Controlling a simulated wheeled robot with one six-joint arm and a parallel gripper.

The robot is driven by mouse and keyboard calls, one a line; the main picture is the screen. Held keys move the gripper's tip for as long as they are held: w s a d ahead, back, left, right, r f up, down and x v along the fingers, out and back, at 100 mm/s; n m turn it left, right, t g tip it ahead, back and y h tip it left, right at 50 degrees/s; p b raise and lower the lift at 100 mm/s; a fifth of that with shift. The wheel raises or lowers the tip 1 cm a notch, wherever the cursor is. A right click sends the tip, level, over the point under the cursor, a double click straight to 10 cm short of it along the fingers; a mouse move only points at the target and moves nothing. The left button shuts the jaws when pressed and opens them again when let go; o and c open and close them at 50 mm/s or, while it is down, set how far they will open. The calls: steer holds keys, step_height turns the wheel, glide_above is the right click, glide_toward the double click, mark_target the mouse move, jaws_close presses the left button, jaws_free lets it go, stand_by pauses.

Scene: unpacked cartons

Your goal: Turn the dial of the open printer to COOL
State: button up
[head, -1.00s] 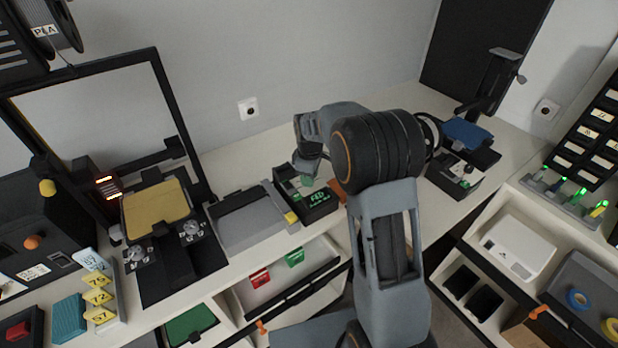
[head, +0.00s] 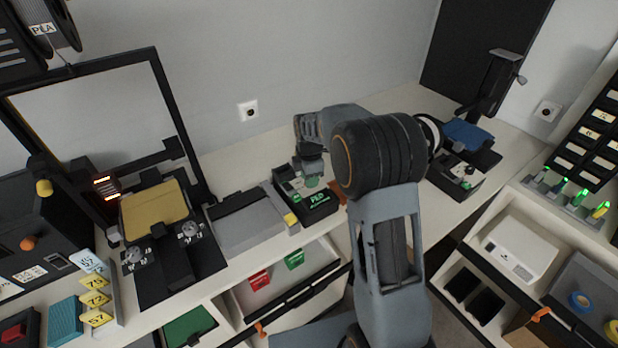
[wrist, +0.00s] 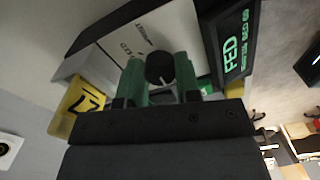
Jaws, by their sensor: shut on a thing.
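My gripper (wrist: 160,85) is shut on a black round knob (wrist: 160,68) with a pale pointer line, its green fingers on either side. The knob stands on a pale panel (wrist: 125,38) with small print, too blurred to read surely, beside a black face with green "FED" lettering (wrist: 232,48). In the head view my gripper (head: 311,178) is over this small black box (head: 322,203) at the bench's middle. The open printer (head: 170,262) stands apart at left, with a yellow plate (head: 153,210) and dials at its front, a left dial (head: 134,255) and a right dial (head: 190,230).
A grey flat unit (head: 247,228) lies between the printer and the box. A device with a blue plate (head: 467,134) stands at the right corner. Yellow number tags (head: 96,298) stand at front left. A yellow tag (wrist: 82,103) is near my gripper.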

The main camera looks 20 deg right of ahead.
stand_by(0.4)
steer(key=o, duration=0.9)
step_height(320, 180, up, 14)
steer(key=shift+f+b, duration=0.1)
steer(key=shift+b, duration=0.25)
